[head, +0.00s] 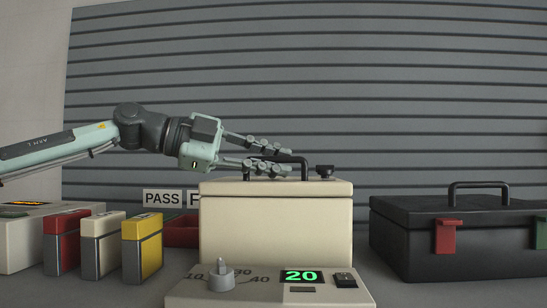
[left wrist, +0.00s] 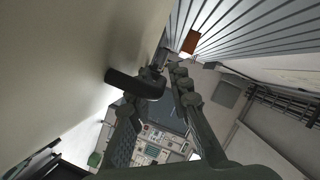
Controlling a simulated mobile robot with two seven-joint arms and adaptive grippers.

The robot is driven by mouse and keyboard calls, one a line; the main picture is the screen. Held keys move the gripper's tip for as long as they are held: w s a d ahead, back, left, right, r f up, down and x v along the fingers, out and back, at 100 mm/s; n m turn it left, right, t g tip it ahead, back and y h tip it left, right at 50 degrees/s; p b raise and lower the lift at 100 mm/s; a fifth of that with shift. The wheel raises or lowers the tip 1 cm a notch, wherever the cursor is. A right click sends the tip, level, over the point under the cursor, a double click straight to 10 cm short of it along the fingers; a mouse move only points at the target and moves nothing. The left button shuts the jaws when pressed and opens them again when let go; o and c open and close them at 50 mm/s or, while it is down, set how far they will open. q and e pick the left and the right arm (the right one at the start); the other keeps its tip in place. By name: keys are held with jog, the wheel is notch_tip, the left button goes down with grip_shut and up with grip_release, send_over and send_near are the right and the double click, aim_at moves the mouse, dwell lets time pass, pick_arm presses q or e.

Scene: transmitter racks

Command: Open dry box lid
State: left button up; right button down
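The cream box (head: 275,230), which looks like the dry box, stands in the middle of the head view. Its lid (head: 225,188) lies flat and closed. A black arched handle (head: 304,166) stands on the lid; it also shows in the left wrist view (left wrist: 135,82). My left gripper (head: 287,160) reaches in from the left at handle height, with its fingers spread. In the left wrist view, the handle lies at the fingertips (left wrist: 155,85), partly between them. I cannot tell whether they touch it. My right gripper is in neither view.
A control panel (head: 260,290) with a knob and a green "20" display sits in front of the box. Red (head: 62,240), cream (head: 102,243) and yellow (head: 142,246) boxes stand left. A black case (head: 450,240) stands right. A slatted wall (head: 400,90) is behind.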

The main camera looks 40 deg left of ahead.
pick_arm(q)
grip_shut()
dwell(0.3)
